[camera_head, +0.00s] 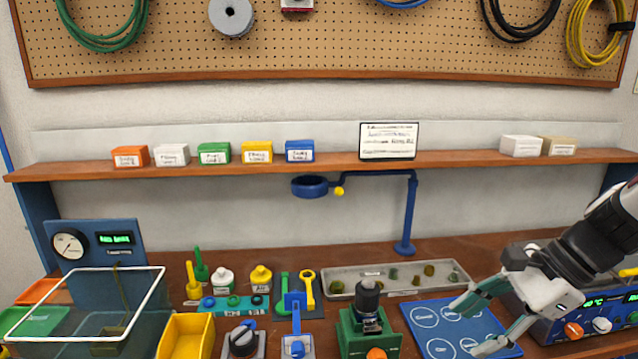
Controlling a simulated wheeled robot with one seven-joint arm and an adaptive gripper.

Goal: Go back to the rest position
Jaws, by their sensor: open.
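My gripper (470,328) is at the lower right, reaching in from the right edge of the picture. Its two fingers are spread wide with nothing between them. It is over the blue mat with white circles (424,317) and hides the mat's right part. I cannot tell how high above the mat the fingertips are. The dark regulator-like part (368,298) stands upright in a green fixture (352,343) to the left of my gripper, apart from it.
A blue device with knobs and a display (617,318) stands close beneath my arm. A grey parts tray (340,290), a blue stand with a ring (410,215), a yellow bin (203,340) and a clear tank (65,340) share the bench. A wooden shelf (340,170) runs above.

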